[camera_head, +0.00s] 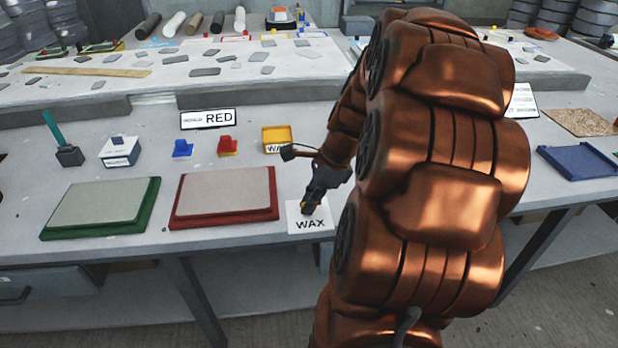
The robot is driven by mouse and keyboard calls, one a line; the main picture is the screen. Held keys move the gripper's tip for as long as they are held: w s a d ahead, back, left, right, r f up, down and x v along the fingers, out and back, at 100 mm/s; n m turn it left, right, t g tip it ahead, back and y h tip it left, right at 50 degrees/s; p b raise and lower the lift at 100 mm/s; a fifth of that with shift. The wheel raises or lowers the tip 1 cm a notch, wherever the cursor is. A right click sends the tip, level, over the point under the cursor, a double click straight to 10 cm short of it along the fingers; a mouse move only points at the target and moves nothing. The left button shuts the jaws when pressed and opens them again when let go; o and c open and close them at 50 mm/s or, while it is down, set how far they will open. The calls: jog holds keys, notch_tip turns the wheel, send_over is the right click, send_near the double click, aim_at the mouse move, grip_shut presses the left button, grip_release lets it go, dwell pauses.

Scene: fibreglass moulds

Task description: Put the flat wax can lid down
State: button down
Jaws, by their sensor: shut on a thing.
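My gripper (309,207) points down over a white card marked WAX (310,224) near the front edge of the table. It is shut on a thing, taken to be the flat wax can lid. Its dark fingers hide most of that thing, so its outline and any contact with the card cannot be told. A yellow box-shaped can (277,134), with a partly hidden label reading WA, stands behind and left of my gripper.
A red-edged mould (225,222) and a green-edged mould (148,225) lie to the left. Small blue (182,149) and red (228,146) pieces stand behind them, near a RED sign (208,119). A blue tray (577,161) lies right. My copper arm hides the middle right.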

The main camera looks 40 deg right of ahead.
jog(key=w+d, duration=0.3)
jog(key=d, duration=0.1)
jog(key=w+d+f+p, duration=0.1)
jog(key=w+d, duration=0.2)
jog(key=d, duration=0.1)
jog(key=w+d+p, duration=0.1)
jog(key=w+d, duration=0.2)
jog(key=shift+d+f, duration=0.15)
jog(key=shift+d, duration=0.25)
jog(key=shift+f+p, duration=0.55)
jog(key=shift+f, duration=1.25)
jog(key=c, duration=1.7)
grip_release()
jog(key=shift+f, duration=0.15)
jog(key=o, duration=0.5)
